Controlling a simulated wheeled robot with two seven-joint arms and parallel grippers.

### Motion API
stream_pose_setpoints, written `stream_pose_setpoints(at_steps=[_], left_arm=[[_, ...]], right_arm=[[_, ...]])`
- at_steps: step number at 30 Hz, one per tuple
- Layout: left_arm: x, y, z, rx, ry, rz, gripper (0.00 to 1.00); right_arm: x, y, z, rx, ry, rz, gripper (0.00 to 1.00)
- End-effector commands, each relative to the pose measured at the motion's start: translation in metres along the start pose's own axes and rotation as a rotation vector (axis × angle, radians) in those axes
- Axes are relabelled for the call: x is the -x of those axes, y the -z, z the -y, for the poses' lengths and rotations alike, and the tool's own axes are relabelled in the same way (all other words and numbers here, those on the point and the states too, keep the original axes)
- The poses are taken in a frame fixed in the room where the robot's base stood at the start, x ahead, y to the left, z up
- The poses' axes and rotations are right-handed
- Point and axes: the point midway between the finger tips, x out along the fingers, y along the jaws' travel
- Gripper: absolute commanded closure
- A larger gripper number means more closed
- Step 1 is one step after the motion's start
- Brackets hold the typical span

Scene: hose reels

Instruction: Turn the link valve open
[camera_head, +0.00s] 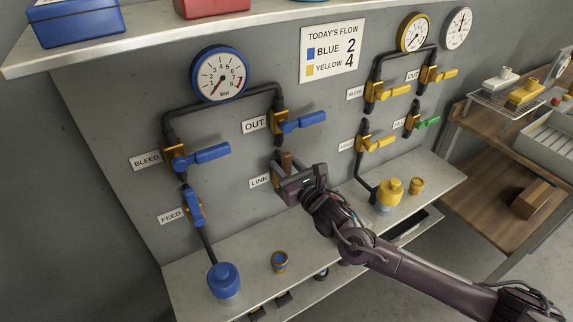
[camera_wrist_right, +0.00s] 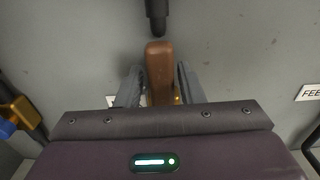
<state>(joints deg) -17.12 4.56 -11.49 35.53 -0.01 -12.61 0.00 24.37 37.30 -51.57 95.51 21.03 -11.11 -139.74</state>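The link valve has a brown handle (camera_head: 287,161) that stands upright on the wall panel beside the LINK label (camera_head: 260,181). In the right wrist view the brown handle (camera_wrist_right: 159,72) rises between my fingers, below a dark pipe end (camera_wrist_right: 157,15). My right gripper (camera_head: 289,178) is at the link valve, with one finger on each side of the handle. In the wrist view the gripper (camera_wrist_right: 160,88) looks open, with narrow gaps beside the handle. The valve body is mostly hidden behind the gripper. My left gripper is not in view.
Blue-handled valves OUT (camera_head: 303,122), BLEED (camera_head: 204,155) and FEED (camera_head: 194,207) surround the link valve, under a blue gauge (camera_head: 219,74). Yellow valves (camera_head: 384,92) are to the right.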

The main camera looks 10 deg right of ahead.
Motion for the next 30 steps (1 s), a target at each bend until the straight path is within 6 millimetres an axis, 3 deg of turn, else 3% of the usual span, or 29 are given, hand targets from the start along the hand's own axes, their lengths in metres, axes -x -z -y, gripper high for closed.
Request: stream_pose_setpoints(at_steps=[11,24,30], left_arm=[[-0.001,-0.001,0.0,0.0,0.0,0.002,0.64],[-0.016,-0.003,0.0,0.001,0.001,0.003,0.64],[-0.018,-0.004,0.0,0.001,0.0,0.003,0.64]], right_arm=[[0.002,-0.001,0.001,-0.002,0.001,0.003,0.56],[0.066,0.002,0.001,-0.001,0.001,0.001,0.56],[0.078,0.0,0.0,-0.001,0.001,0.002,0.56]])
